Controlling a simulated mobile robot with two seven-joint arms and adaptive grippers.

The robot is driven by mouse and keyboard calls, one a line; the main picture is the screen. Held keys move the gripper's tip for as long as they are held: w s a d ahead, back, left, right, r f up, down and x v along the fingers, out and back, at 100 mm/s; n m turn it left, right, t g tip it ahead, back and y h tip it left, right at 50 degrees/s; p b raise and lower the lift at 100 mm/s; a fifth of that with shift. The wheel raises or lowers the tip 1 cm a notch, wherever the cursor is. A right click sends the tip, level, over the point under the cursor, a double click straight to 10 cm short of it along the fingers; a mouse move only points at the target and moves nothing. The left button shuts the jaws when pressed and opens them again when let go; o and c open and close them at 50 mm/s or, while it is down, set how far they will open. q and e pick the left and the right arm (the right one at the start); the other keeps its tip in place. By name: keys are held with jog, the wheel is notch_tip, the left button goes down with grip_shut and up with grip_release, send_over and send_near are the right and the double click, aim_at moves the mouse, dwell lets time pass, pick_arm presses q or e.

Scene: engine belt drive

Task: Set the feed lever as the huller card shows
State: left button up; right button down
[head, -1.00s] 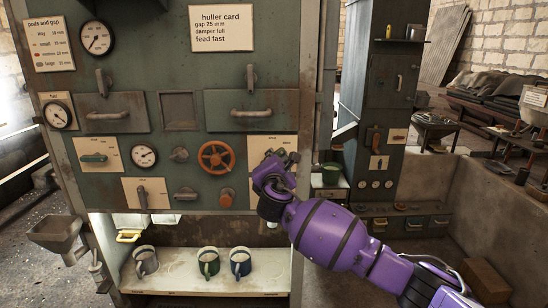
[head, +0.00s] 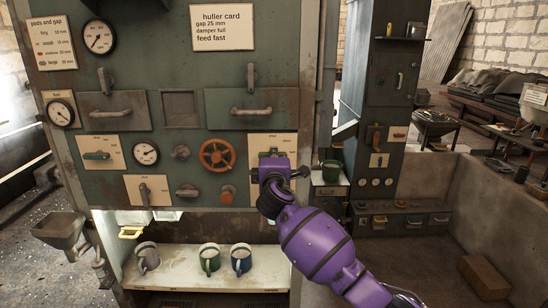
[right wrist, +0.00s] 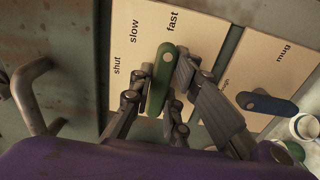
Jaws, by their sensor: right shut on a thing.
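The huller card (head: 222,28) is at the top of the machine front and reads gap 25 mm, damper full, feed fast. My purple right gripper (head: 270,160) is at the cream plate (head: 258,142) on the panel's right side and hides the lever there. In the right wrist view, the right gripper (right wrist: 160,92) is shut on a green lever (right wrist: 160,78), one finger on each side. Its plate (right wrist: 142,50) reads shut, slow, fast. The lever's upper tip lies close below the word fast. My left gripper is not in view.
In the right wrist view, a blue lever (right wrist: 268,103) is on a neighbouring plate marked mug. An orange handwheel (head: 217,155) and a drawer handle (head: 251,112) are nearby. Several mugs, one of them blue (head: 241,258), stand on the shelf below.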

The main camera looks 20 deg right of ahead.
jog(key=shift+f, duration=0.2)
jog(key=c, duration=1.7)
grip_release()
jog(key=shift+r, duration=0.1)
jog(key=v, duration=1.2)
